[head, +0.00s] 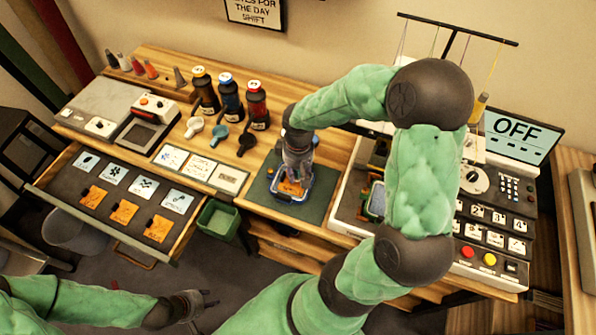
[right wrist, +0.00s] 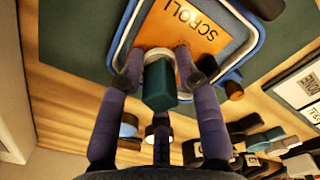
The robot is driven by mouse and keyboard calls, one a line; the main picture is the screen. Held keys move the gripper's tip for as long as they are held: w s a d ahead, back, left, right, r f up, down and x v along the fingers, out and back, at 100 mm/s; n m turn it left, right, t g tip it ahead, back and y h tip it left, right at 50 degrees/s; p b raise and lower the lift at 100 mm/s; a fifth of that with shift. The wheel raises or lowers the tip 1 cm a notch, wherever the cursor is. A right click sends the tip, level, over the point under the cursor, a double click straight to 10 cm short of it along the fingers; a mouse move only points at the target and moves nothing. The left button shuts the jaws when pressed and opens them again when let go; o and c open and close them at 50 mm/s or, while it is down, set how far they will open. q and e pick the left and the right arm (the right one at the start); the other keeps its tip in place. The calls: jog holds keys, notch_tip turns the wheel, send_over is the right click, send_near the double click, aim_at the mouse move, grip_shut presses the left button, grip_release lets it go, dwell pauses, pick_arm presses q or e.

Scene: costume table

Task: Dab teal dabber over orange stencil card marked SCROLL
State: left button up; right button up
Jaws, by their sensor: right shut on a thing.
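The orange stencil card marked SCROLL (right wrist: 205,35) lies in a blue-and-white frame (right wrist: 258,22) on the dark green mat (head: 259,199). In the head view the card (head: 290,188) is partly covered by my right gripper (head: 297,172). The right gripper is shut on the teal dabber (right wrist: 160,85), seen in the right wrist view between its purple-grey fingers. The dabber's pale end points at the card near its edge; I cannot tell whether it touches. My left gripper (head: 197,302) is open and empty, low in front of the table, away from the card.
An open drawer (head: 62,196) at left holds several blue and orange cards. Three bottles (head: 230,97) stand behind the mat, with white, blue and black scoop-like items (head: 220,133) before them. A machine with an OFF screen (head: 518,133) stands right, partly behind my right arm.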

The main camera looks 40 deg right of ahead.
jog(key=shift+s, duration=0.1)
jog(key=shift+r+p, duration=3)
jog(key=shift+r, duration=0.55)
jog(key=shift+f, duration=0.25)
jog(key=shift+w+a+f+b, duration=0.15)
jog(key=shift+a+f+b, duration=0.05)
jog(key=shift+f+b, duration=0.7)
jog(key=shift+w+a+f+b, duration=0.25)
jog(key=shift+f+b, duration=0.4)
jog(key=shift+f, duration=0.3)
jog(key=shift+w+a+f+b, duration=0.1)
jog(key=shift+a+f+b, duration=0.1)
jog(key=shift+f+b, duration=0.7)
jog(key=shift+f, duration=0.55)
jog(key=shift+s+f, duration=0.1)
